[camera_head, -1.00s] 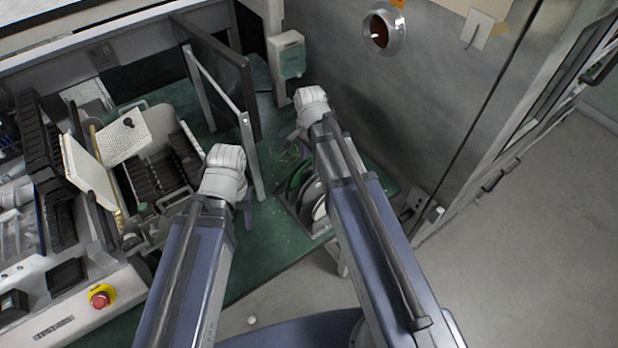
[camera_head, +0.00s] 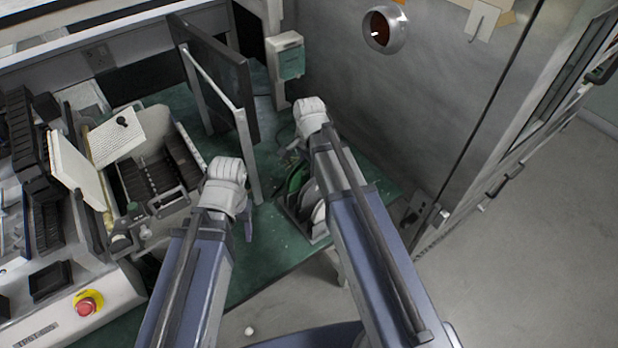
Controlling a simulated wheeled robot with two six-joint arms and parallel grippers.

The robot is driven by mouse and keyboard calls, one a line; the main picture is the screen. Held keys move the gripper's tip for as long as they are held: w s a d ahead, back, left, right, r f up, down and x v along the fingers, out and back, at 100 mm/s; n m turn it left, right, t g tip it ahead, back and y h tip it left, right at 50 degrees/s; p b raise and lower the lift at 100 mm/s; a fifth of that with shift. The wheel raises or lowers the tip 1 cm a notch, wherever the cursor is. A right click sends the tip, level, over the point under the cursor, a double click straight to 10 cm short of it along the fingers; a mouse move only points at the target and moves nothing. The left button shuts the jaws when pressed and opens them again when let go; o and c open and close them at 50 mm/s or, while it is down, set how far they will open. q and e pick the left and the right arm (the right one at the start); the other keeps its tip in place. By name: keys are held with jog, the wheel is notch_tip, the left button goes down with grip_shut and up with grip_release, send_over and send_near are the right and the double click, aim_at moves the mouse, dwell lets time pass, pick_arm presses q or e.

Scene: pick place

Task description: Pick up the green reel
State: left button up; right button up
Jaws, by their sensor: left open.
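The green reel (camera_head: 297,177) stands on edge in a rack (camera_head: 318,236) on the green bench top, with white reels (camera_head: 319,212) beside it. My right forearm covers part of the rack and reels. My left gripper (camera_head: 248,224) shows only as a bluish finger below the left wrist, left of the rack and apart from the reel. It is open, and I see nothing in it. My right gripper (camera_head: 293,154) is mostly hidden under its wrist, just beyond the green reel. I cannot tell its jaw state or whether it touches anything.
An upright dark panel with a pale frame (camera_head: 240,135) stands just behind my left wrist. A machine with a red button (camera_head: 88,303) fills the left. A grey wall (camera_head: 410,110) rises on the right. Bare green bench (camera_head: 270,245) lies between the arms.

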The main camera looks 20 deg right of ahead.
grip_shut()
pick_arm(q)
jog(key=shift+r, duration=0.1)
pick_arm(e)
jog(key=shift+r, duration=0.1)
dwell(0.4)
notch_tip(320, 180, up, 10)
jog(key=p, duration=1)
pick_arm(q)
notch_tip(320, 180, up, 10)
jog(key=shift+c, duration=0.6)
jog(key=shift+a, duration=0.1)
jog(key=shift+c, duration=0.2)
pick_arm(e)
jog(key=shift+a, duration=0.15)
